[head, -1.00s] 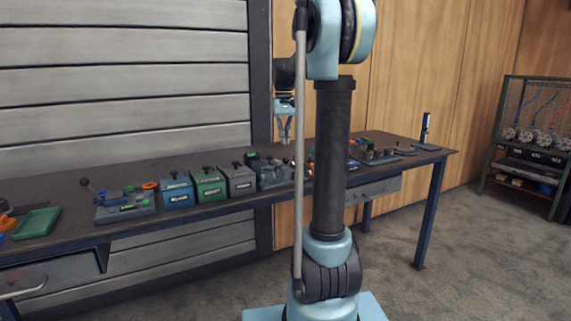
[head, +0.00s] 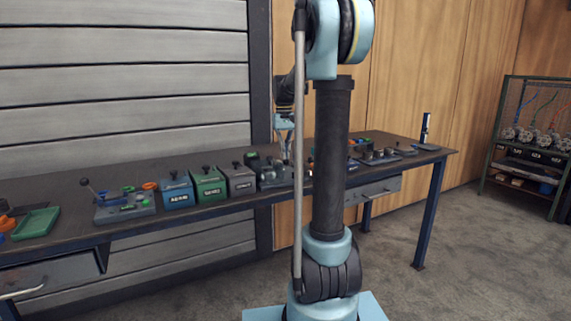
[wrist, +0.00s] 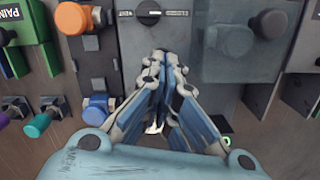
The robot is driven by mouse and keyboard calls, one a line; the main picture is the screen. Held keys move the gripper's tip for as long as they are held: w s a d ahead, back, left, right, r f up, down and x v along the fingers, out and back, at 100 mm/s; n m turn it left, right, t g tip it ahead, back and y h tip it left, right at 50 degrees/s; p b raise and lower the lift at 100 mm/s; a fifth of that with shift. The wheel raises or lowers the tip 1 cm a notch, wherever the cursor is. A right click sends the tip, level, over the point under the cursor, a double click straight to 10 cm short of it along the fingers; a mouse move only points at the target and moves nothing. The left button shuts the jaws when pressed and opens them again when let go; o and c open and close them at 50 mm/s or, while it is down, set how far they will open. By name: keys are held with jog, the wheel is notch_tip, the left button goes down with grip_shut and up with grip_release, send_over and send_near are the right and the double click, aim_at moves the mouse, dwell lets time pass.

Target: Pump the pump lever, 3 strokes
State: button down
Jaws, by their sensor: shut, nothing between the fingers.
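My gripper (wrist: 168,62) is shut and empty in the wrist view, its fingertips close together over a grey panel (wrist: 133,48) with a small black knob (wrist: 148,13) between two labels. In the head view my gripper (head: 287,150) hangs over the bench beside a dark grey device (head: 272,176), partly behind my arm. I cannot tell which part is the pump lever. A slanted rod with a black knob (head: 85,182) stands on a grey base at the left of the bench. Contact between the fingertips and the panel cannot be judged.
Blue (head: 177,192), green (head: 209,186) and grey (head: 238,181) boxes with knobs stand on the bench (head: 70,225). In the wrist view, an orange knob (wrist: 72,18) and a blue knob (wrist: 96,109) lie left of my gripper. A dark round knob (wrist: 235,40) is at the right.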

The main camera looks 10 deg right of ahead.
jog(key=shift+f, duration=1.15)
jog(key=shift+w+a+r, duration=0.1)
jog(key=shift+w+r, duration=0.2)
jog(key=shift+w, duration=0.5)
jog(key=shift+w+a+r, duration=0.1)
jog(key=shift+w+r, duration=0.15)
jog(key=shift+w, duration=0.5)
jog(key=shift+r, duration=0.1)
notch_tip(320, 180, up, 12)
jog(key=w, duration=0.1)
jog(key=shift+w, duration=0.15)
jog(key=shift+a+f, duration=0.1)
jog(key=shift+f, duration=0.1)
jog(key=s+a+r+n+t+h, duration=0.1)
jog(key=a+n+h, duration=0.2)
jog(key=a+n, duration=0.3)
jog(key=shift+s+a+n+t+h, duration=0.2)
jog(key=shift+a+n+t+h, duration=0.15)
jog(key=shift+a, duration=0.95)
